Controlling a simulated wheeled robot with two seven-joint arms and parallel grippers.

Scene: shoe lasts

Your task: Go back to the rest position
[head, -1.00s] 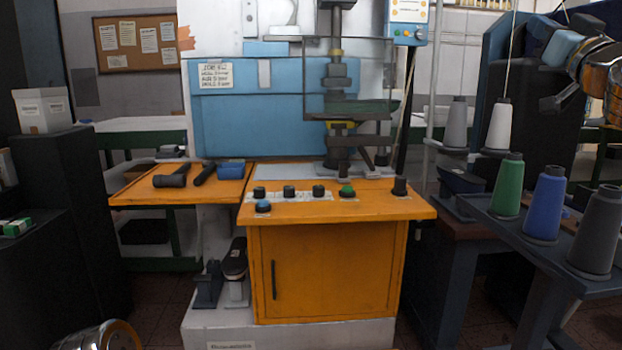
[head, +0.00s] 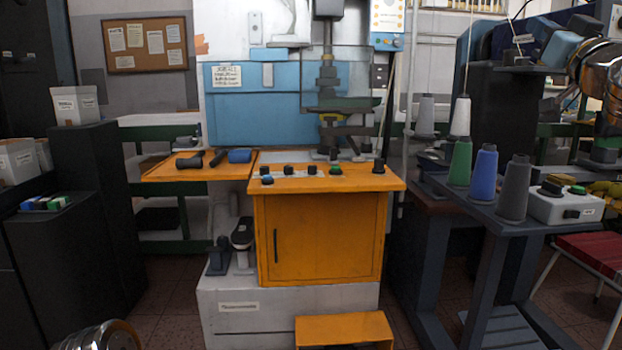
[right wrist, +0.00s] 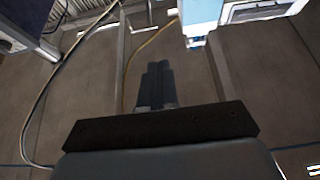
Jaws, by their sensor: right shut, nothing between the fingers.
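My right gripper (head: 568,103) is at the right of the head view, raised in front of the dark machine and clear of the thread cones. In the right wrist view its two dark fingers (right wrist: 156,86) are together, with nothing between them. My left gripper is out of view; only a chrome part of my left arm shows at the bottom left of the head view.
An orange-topped press (head: 325,184) stands ahead, with an orange step (head: 345,330) at its foot. Thread cones, including a blue one (head: 484,172), stand on a dark table at right. A red stool (head: 588,250) is at far right. Black cabinets (head: 95,190) are at left.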

